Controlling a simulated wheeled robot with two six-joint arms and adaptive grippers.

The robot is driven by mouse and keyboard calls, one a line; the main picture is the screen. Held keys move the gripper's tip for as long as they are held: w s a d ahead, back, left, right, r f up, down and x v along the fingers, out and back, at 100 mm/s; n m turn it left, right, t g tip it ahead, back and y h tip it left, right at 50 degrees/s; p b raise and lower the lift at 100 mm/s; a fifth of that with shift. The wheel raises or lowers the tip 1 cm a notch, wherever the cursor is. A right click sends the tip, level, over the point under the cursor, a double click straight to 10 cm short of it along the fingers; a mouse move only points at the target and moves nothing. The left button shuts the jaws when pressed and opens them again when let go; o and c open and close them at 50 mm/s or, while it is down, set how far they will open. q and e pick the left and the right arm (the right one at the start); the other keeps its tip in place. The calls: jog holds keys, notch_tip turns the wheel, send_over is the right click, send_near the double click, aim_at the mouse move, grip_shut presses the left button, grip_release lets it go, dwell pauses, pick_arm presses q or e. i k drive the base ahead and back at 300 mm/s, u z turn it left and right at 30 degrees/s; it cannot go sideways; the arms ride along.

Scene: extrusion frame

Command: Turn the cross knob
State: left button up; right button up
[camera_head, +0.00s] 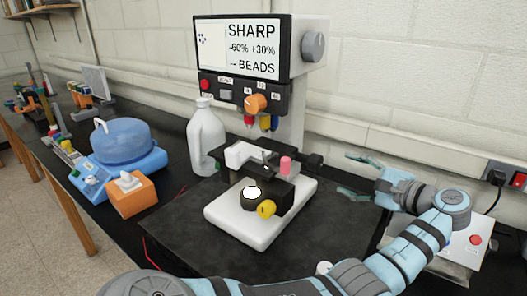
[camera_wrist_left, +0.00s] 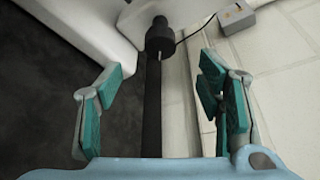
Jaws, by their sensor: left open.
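A black knob (camera_head: 315,161) sticks out on the right side of the small black device on a white base (camera_head: 262,233). It looks like the cross knob, but its cross shape cannot be made out. My left gripper (camera_head: 355,175) is open and empty to the right of this knob, apart from it, its fingers pointing left. In the left wrist view, a black cylindrical end (camera_wrist_left: 160,36) with a thin pale pin lies ahead of the spread teal fingers (camera_wrist_left: 160,80), roughly centred between them. My right gripper is not in view.
A screen unit (camera_head: 240,45) with a grey side knob and an orange dial (camera_head: 255,103) stands behind the device. A white jug (camera_head: 205,138) stands to its left. The dark mat in front is mostly clear.

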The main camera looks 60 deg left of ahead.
aim_at(268, 209)
jog(key=k, duration=0.9)
